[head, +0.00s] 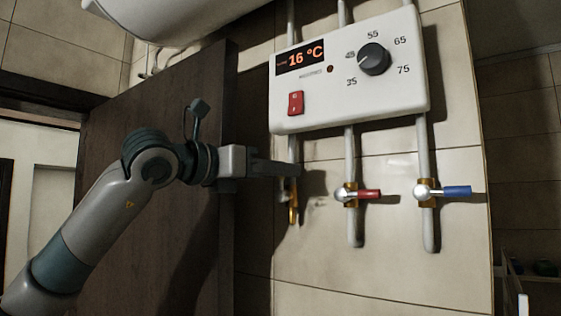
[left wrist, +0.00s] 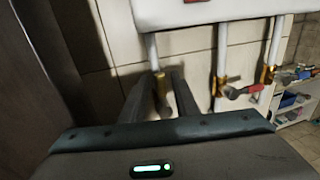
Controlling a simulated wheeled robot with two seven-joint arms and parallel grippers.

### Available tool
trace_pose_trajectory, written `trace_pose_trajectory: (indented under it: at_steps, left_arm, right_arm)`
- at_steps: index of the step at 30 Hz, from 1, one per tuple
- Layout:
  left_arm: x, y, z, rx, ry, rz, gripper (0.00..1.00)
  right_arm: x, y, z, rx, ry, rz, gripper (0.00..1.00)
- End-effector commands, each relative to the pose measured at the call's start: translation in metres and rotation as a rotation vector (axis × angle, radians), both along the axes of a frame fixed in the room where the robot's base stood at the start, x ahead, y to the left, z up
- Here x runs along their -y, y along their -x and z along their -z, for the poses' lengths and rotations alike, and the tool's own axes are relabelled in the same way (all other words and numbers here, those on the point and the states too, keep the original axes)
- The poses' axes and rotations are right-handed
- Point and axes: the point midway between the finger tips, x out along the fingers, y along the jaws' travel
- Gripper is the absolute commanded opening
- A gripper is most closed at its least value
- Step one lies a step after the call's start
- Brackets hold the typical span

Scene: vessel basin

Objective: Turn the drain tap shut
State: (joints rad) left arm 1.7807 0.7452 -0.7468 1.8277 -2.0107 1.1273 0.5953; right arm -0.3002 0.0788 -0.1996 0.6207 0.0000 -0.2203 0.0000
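The drain tap (head: 293,208) is on the leftmost of three white pipes below the heater panel. Its yellow handle points down, in line with the pipe. My left gripper (head: 288,169) is just above and in front of this tap in the head view and partly covers its upper part and the pipe. In the left wrist view the two dark fingers of my left gripper (left wrist: 158,95) are apart, and the drain tap (left wrist: 162,98) shows between and beyond them. I cannot tell whether they touch it. My right gripper is not in view.
A red-handled tap (head: 365,194) and a blue-handled tap (head: 450,191) are on the pipes to the right, handles sideways. The white heater panel (head: 345,105) hangs close above, reading 16 °C. A dark door (head: 150,220) stands left. A shelf (left wrist: 292,112) is at the right.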

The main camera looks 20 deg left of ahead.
Motion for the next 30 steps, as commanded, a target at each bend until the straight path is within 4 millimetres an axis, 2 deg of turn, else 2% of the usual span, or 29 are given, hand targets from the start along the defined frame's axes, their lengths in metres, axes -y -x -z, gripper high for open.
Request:
trace_pose_trajectory:
  at_steps: [13,16,17,30]
  left_arm:
    - [0.0039,-0.0063,0.0004,0.0,0.0,0.0,0.28]
    - [0.0039,-0.0062,0.0003,0.0,0.0,0.0,0.04]
    - [0.0038,-0.0062,0.0003,0.0,0.0,0.0,0.0]
    - [0.0049,-0.0056,0.0005,0.013,-0.029,-0.001,0.0]
  right_arm:
    - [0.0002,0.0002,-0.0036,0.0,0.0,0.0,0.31]
    - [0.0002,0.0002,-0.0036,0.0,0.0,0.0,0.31]
    - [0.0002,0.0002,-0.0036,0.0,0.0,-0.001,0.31]
    - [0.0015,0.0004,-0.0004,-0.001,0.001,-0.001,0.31]
